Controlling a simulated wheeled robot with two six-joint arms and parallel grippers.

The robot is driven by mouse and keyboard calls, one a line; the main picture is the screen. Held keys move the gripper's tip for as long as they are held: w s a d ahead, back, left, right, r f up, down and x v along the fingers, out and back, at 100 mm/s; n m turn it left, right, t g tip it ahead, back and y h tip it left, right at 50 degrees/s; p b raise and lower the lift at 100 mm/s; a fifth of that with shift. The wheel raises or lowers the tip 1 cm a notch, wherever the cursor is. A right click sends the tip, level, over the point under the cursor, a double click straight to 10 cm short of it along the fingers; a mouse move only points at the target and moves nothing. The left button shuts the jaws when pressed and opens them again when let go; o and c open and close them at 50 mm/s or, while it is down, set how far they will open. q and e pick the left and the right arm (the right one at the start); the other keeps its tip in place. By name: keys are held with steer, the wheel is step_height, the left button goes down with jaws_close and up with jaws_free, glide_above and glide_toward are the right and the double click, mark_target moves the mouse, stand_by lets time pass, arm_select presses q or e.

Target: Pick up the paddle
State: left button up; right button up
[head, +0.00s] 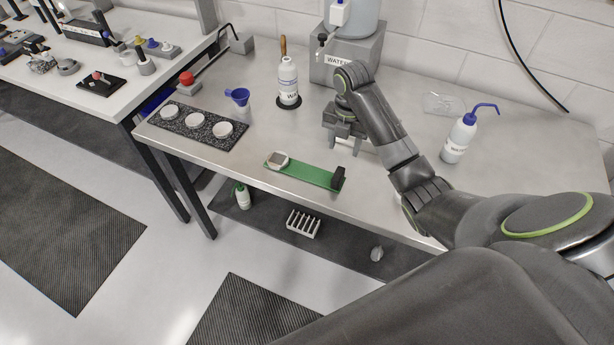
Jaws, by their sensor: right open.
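A flat green strip (312,175) lies near the front edge of the metal bench and looks like the paddle. A black block (338,178), perhaps its handle, stands at its right end. My right gripper (346,142) is open and empty, pointing down above the bench, behind and to the right of the green strip. It appears apart from the strip. My left gripper is not in view.
A dark speckled tray (180,134) with three white dishes, a blue funnel (238,96) and a white bottle (288,80) stand to the left. A grey water dispenser (365,55) is behind my gripper. A blue-capped wash bottle (458,140) stands right.

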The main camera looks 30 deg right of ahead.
mark_target(339, 171)
step_height(339, 171, down, 7)
steer(key=b, duration=0.5)
steer(key=shift+r+b, duration=0.15)
steer(key=shift+b, duration=0.25)
steer(key=shift+s+a+f+b, duration=0.15)
steer(key=shift+a+f+b, duration=0.05)
steer(key=shift+f+b, duration=0.55)
step_height(339, 171, down, 2)
steer(key=shift+a+f+p, duration=0.15)
steer(key=shift+p, duration=0.75)
steer(key=shift+f, duration=0.5)
jaws_close()
